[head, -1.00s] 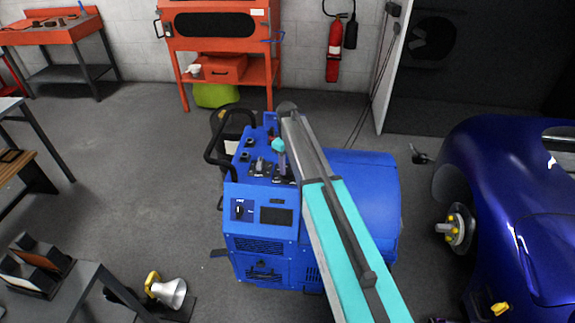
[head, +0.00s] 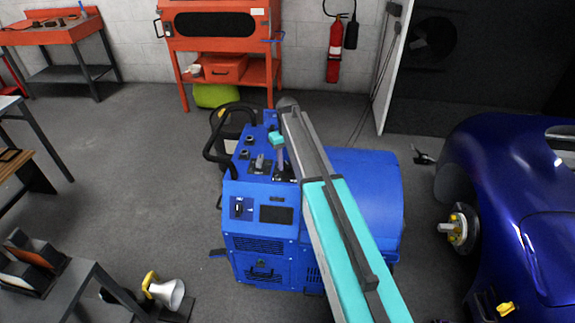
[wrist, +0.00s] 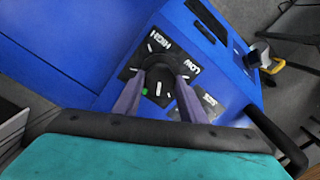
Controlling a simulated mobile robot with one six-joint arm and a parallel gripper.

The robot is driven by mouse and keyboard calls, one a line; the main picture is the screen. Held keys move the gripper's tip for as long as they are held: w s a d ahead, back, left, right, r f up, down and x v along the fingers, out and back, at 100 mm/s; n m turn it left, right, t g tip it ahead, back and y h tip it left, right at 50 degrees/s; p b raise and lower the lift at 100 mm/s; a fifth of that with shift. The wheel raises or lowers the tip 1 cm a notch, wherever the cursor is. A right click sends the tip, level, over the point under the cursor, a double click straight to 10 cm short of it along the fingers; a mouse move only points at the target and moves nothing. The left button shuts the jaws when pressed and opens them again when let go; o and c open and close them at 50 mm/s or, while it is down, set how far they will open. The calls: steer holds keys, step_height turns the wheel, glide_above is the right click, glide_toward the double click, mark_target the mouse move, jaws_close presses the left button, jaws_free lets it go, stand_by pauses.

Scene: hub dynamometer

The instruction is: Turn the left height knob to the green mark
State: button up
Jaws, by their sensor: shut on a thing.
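The blue machine (head: 258,243) stands in the middle of the head view, with knobs on its sloped top panel. In the wrist view, a round black knob (wrist: 158,78) with a white pointer line sits on a black plate marked HIGH and LOW. The green mark (wrist: 145,92) shows just left of the pointer line, apart from it. My gripper (wrist: 159,72) is shut on the knob, one finger on each side. In the head view, my arm covers part of the panel, and the fingertips are hard to make out.
A black handle bar (head: 212,150) rises at the panel's left edge. A blue car (head: 520,220) with a bare wheel hub stands at right. A grey bench (head: 85,285) is at lower left.

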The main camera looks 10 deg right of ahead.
mark_target(287, 165)
steer(key=m+b, duration=0.1)
steer(key=m, duration=0.4)
steer(key=shift+a+m+b, duration=0.1)
steer(key=shift+m+b, duration=0.3)
stand_by(0.4)
steer(key=o, duration=1.1)
steer(key=shift+c, duration=0.2)
steer(key=shift+r, duration=0.15)
step_height(287, 165, up, 14)
steer(key=b, duration=0.3)
steer(key=shift+f, duration=0.2)
steer(key=shift+s+f, duration=0.1)
